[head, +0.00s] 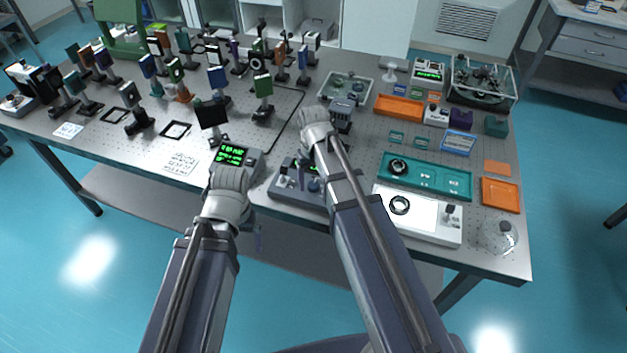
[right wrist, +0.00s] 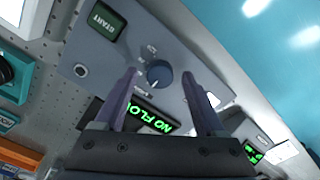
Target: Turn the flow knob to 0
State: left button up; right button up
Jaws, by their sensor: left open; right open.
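The flow knob (right wrist: 159,74) is a round dark blue knob with a small white mark. It stands on a grey-blue control box (right wrist: 85,68), which also sits at the table's front edge in the head view (head: 284,193). The box has a green START panel (right wrist: 106,22) and a display (right wrist: 152,116) with green letters reading "NO FLO…", partly hidden by my finger. My right gripper (right wrist: 159,76) is open, its two fingers on either side of the knob with gaps showing. The marks around the knob are too small to read. My left gripper (head: 258,236) is open and empty, low before the table edge.
Another box with a green display (head: 236,155) stands left of the control box. A white device with a black ring (head: 425,222) and a teal tray (head: 445,181) lie to the right. Many posts with optics crowd the table's left and back.

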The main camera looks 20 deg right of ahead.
aim_at(314, 184)
notch_tip(314, 184, up, 8)
jog(key=p, duration=0.7)
jog(key=shift+f, duration=0.2)
jog(key=shift+f, duration=0.15)
notch_tip(314, 184, down, 8)
jog(key=b, duration=0.7)
jog(key=shift+b, duration=0.3)
jog(key=shift+r, duration=0.2)
